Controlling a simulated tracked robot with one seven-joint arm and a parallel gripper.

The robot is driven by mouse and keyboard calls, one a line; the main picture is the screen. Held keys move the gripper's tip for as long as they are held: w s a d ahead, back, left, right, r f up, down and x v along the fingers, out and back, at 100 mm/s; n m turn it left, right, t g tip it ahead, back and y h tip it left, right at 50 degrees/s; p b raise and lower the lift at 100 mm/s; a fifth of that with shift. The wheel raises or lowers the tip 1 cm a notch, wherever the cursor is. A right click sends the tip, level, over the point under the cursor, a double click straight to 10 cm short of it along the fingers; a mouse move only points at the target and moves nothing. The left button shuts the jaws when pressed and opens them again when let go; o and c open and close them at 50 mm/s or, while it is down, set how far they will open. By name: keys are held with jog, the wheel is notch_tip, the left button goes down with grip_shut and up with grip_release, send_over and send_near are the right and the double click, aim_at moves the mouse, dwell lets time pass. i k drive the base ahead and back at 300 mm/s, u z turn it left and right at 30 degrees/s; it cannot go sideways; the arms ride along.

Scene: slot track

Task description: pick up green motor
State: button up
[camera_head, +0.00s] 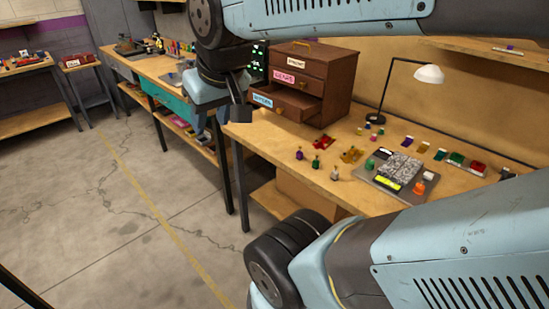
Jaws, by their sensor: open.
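A small green piece (315,162) stands on the near part of the wooden workbench, between a purple piece (299,155) and a white-grey piece (334,174). Another green piece (369,164) is at the left edge of a grey board (383,178). The pieces are too small to tell which is the green motor. My gripper (231,116) is open and points downward near the left end of this bench, left of the drawer cabinet. It is well apart from both green pieces, and nothing shows between its fingers.
A brown drawer cabinet (326,77) has its lower drawer (280,104) pulled open beside my gripper. A lamp (428,74) stands behind the board. Red (321,142) and gold (351,155) parts lie nearby. My arm hides the bench's near right.

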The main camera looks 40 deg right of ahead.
aim_at(316, 163)
jog(key=u, duration=0.45)
jog(key=i, duration=2.85)
jog(key=z, duration=2.05)
jog(key=i, duration=0.2)
jog(key=z, duration=2)
